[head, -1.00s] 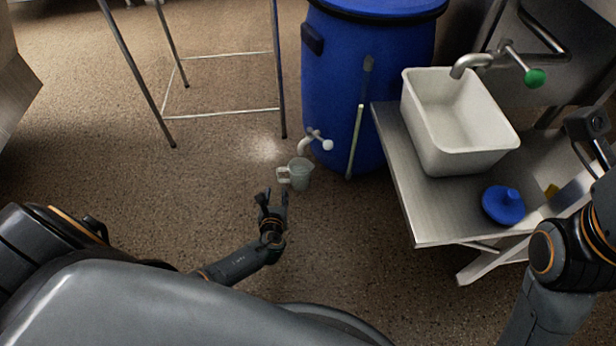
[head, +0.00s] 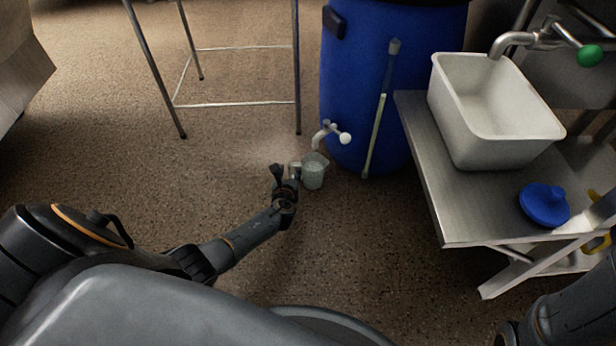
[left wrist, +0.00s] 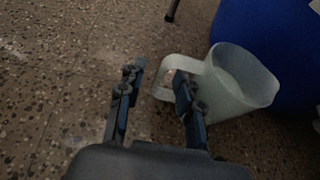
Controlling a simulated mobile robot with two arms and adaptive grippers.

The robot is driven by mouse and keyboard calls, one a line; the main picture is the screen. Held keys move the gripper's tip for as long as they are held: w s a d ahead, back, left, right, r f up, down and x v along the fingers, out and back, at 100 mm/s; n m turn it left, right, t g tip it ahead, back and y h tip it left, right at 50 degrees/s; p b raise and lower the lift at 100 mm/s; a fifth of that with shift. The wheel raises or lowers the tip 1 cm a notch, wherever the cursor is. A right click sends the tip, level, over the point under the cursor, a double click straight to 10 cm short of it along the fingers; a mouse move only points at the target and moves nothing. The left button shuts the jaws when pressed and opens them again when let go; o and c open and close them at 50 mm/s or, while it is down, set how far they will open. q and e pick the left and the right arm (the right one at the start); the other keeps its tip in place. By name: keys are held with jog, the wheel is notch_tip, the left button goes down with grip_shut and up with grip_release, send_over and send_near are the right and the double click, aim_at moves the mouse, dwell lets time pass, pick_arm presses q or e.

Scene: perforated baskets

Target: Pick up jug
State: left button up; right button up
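The jug (head: 314,172) is a small translucent pale container on the speckled floor, below the tap of the blue barrel. In the left wrist view the jug (left wrist: 238,82) has its handle on the left side, towards my gripper. My left gripper (head: 286,172) is open at the handle side of the jug. In the left wrist view the left gripper's fingers (left wrist: 160,80) stand apart; the right finger overlaps the handle, and the left finger is outside it. Whether either finger touches the handle I cannot tell. My right gripper is out of view.
The blue barrel (head: 365,75) with its tap (head: 328,134) and a leaning stick stands just behind the jug. A steel bench (head: 455,212) with a white basin (head: 490,142) and a blue lid (head: 545,204) is at right. A metal stand frame (head: 156,68) is behind left. Floor at left is free.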

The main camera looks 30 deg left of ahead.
pick_arm(q)
jog(key=shift+w, duration=0.1)
grip_shut()
jog(key=shift+a+r, duration=0.1)
jog(key=shift+r, duration=0.05)
dwell(0.3)
